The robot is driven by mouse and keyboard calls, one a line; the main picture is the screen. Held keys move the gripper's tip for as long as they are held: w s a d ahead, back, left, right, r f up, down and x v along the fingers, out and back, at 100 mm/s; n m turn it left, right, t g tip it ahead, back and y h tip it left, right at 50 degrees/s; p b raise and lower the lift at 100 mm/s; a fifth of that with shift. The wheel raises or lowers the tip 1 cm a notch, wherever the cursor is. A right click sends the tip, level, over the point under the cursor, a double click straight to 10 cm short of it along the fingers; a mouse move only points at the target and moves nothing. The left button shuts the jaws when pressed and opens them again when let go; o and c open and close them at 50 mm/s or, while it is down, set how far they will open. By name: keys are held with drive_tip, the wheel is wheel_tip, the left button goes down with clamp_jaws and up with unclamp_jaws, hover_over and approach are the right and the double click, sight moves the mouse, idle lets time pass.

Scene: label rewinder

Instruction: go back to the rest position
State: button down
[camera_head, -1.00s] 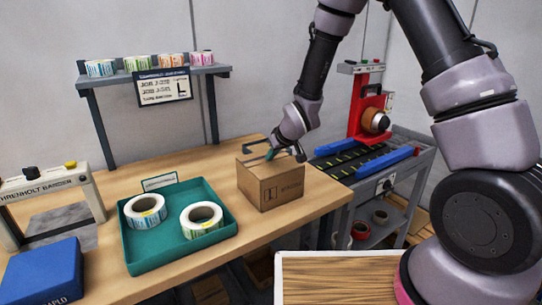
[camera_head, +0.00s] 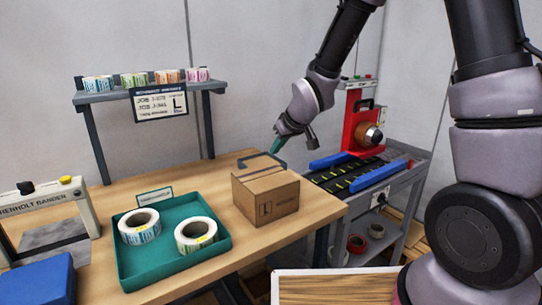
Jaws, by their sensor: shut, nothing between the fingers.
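My gripper (camera_head: 277,146) hangs from my arm above and behind the cardboard box (camera_head: 266,194), in free air near the table's right back edge. Its teal fingertips are close together, with nothing seen between them. My arm reaches in from the upper right.
A teal tray (camera_head: 173,267) with two label rolls (camera_head: 140,226) lies on the table (camera_head: 220,175). A shelf (camera_head: 150,91) with label rolls stands at the back. A red rewinder (camera_head: 360,125) stands on the grey cart at right. Blue box (camera_head: 38,280) lies front left.

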drive_tip(key=s+d+r+m+h, duration=0.1)
drive_tip(key=s+d+r+m, duration=0.25)
drive_tip(key=d+r, duration=0.45)
drive_tip(key=s+d+r+m+h, duration=0.1)
drive_tip(key=s+d+r+m, duration=0.1)
drive_tip(key=s+d+r, duration=0.4)
drive_tip(key=s+d+r+m, duration=0.5)
drive_tip(key=s+d+r, duration=0.2)
drive_tip(key=s+d, duration=0.2)
drive_tip(key=s, duration=0.2)
drive_tip(key=shift+s+r+t, duration=0.3)
drive_tip(key=shift+r, duration=0.1)
